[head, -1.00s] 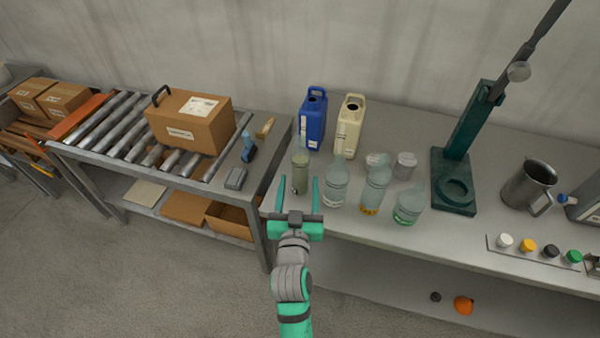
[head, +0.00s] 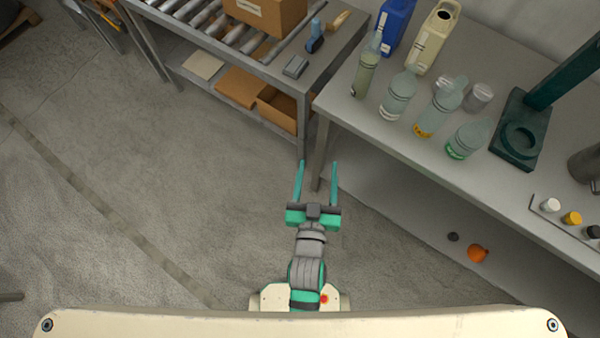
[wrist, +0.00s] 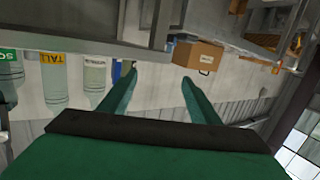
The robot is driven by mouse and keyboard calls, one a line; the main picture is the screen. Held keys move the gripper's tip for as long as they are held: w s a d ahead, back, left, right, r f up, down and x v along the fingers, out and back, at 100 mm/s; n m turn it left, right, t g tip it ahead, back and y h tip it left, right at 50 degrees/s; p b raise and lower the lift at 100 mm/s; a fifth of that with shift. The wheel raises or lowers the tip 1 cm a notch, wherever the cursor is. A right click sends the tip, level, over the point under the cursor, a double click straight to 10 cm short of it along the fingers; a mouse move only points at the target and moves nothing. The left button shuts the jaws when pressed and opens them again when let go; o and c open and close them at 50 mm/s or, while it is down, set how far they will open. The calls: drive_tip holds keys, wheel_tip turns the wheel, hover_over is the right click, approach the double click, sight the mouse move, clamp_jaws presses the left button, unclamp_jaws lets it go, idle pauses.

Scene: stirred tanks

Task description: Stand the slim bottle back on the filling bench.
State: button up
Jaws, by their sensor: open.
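The slim bottle (head: 366,72), olive-tinted with a narrow pale neck, stands upright on the filling bench (head: 362,118) near its left end, leftmost in the row of bottles. My gripper (head: 318,163) is open and empty, out in front of the bench's left front corner and apart from the bottle. In the wrist view my open fingers (wrist: 159,76) have nothing between them. That view looks upside down; I cannot pick out the slim bottle there with certainty.
A clear bottle (head: 397,96), a yellow-labelled bottle (head: 437,108) and a green-labelled bottle (head: 468,138) stand to its right. Behind are a blue jug (head: 397,25) and a cream jug (head: 434,38). A roller conveyor (head: 210,22) stands left. Floor in front is clear.

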drive_tip(key=s+a+y, duration=0.1)
drive_tip(key=s+a, duration=0.1)
drive_tip(key=s, duration=0.7)
drive_tip(key=s+a+g+y, duration=0.1)
drive_tip(key=s+a, duration=0.1)
drive_tip(key=s, duration=0.6)
drive_tip(key=shift+s+a+r+n, duration=0.15)
drive_tip(key=shift+s+a+n, duration=0.1)
drive_tip(key=shift+s+n, duration=0.15)
drive_tip(key=shift+s, duration=0.1)
